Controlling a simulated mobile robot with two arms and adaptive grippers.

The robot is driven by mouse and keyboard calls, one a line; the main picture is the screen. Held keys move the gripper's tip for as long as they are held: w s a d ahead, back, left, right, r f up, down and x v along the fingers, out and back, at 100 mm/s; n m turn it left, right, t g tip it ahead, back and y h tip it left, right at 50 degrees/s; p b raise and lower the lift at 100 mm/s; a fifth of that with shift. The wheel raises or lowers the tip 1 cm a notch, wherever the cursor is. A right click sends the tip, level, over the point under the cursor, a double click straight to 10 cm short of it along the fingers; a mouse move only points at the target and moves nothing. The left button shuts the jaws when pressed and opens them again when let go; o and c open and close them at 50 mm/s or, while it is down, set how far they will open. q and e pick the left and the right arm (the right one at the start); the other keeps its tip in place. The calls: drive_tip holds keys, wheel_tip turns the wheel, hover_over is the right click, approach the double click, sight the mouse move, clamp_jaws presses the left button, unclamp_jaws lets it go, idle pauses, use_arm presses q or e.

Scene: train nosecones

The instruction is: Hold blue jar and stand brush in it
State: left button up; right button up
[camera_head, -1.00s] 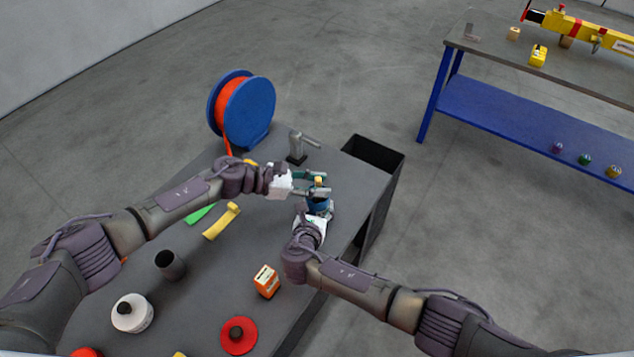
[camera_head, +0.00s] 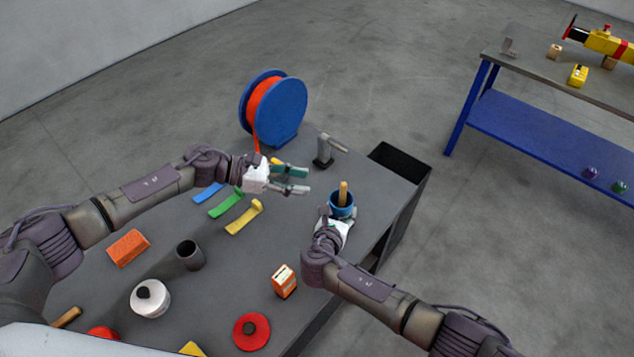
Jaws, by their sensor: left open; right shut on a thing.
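The blue jar (camera_head: 342,208) stands near the right side of the dark table. The brush (camera_head: 343,189) is in it, with its tan wooden handle sticking up out of the opening; its lower end is hidden inside the jar. My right gripper (camera_head: 339,217) is shut on the jar from the near side, its fingers mostly hidden by the jar and the wrist. My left gripper (camera_head: 306,180) is open and empty, to the left of the brush and apart from it.
A blue reel with orange cord (camera_head: 276,108) and a grey tool (camera_head: 325,153) stand behind. Blue, green and yellow strips (camera_head: 244,217) lie left of the jar. An orange-white box (camera_head: 284,281) and red disc (camera_head: 252,331) are nearer. A black bin (camera_head: 402,162) adjoins the table's right edge.

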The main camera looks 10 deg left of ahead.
use_arm(q)
drive_tip(key=shift+s+a+r, duration=0.1)
drive_tip(key=shift+a+r, duration=0.1)
drive_tip(key=shift+a, duration=0.2)
use_arm(e)
drive_tip(key=o, duration=1.2)
drive_tip(key=shift+o, duration=0.2)
